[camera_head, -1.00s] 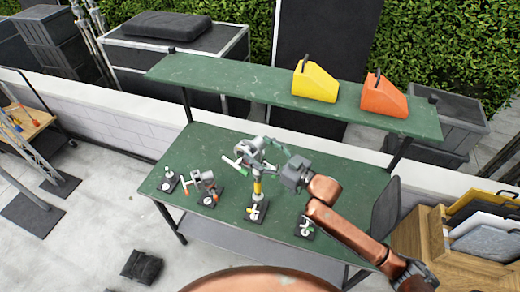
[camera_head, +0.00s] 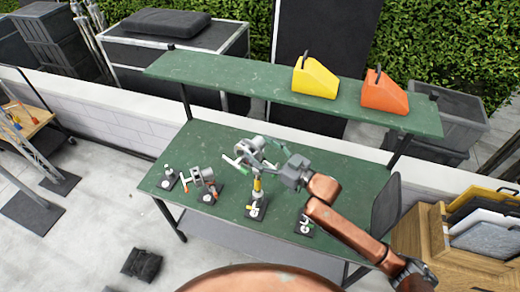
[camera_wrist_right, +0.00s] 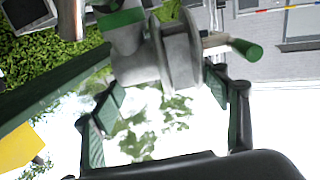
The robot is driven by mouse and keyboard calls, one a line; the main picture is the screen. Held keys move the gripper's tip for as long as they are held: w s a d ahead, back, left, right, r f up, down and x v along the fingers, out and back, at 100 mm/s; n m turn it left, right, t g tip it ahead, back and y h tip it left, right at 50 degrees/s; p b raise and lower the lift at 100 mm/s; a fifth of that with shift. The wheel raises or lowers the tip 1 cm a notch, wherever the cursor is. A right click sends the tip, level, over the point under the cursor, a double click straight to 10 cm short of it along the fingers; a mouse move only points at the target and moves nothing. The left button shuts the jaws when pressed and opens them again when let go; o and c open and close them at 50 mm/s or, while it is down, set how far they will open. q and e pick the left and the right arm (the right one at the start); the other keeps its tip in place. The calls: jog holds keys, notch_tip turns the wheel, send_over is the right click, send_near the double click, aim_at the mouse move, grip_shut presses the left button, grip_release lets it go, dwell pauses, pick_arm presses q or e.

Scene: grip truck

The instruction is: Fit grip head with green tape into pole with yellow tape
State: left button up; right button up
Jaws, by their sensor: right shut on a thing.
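The grey grip head with a green-ended handle (camera_head: 248,152) is held in my right gripper (camera_head: 276,156). In the right wrist view, the grip head (camera_wrist_right: 150,55) shows its green tape at the top, between and beyond the padded fingers (camera_wrist_right: 165,100). The pole with yellow tape (camera_head: 257,186) stands upright on a dark base on the green table, directly below the head. The head's lower end lines up with the pole's top in the head view. I cannot tell whether it is seated in the pole. My left gripper is not in view.
Another grip head with orange-red ends (camera_head: 202,178) stands left on the green table (camera_head: 225,140). A small stand (camera_head: 168,178) is farther left, and another (camera_head: 304,226) sits right, under my arm. A raised shelf (camera_head: 240,88) behind holds yellow (camera_head: 314,80) and orange (camera_head: 384,94) wedge-shaped items.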

jog(key=shift+f, duration=0.2)
jog(key=shift+f+b, duration=0.85)
jog(key=shift+f, duration=0.85)
jog(key=o, duration=1.7)
jog(key=shift+o, duration=1)
jog(key=shift+f, duration=0.3)
send_near(260, 158)
jog(key=shift+w+d+f, duration=0.1)
jog(key=shift+d+f, duration=0.65)
jog(key=shift+f, duration=0.05)
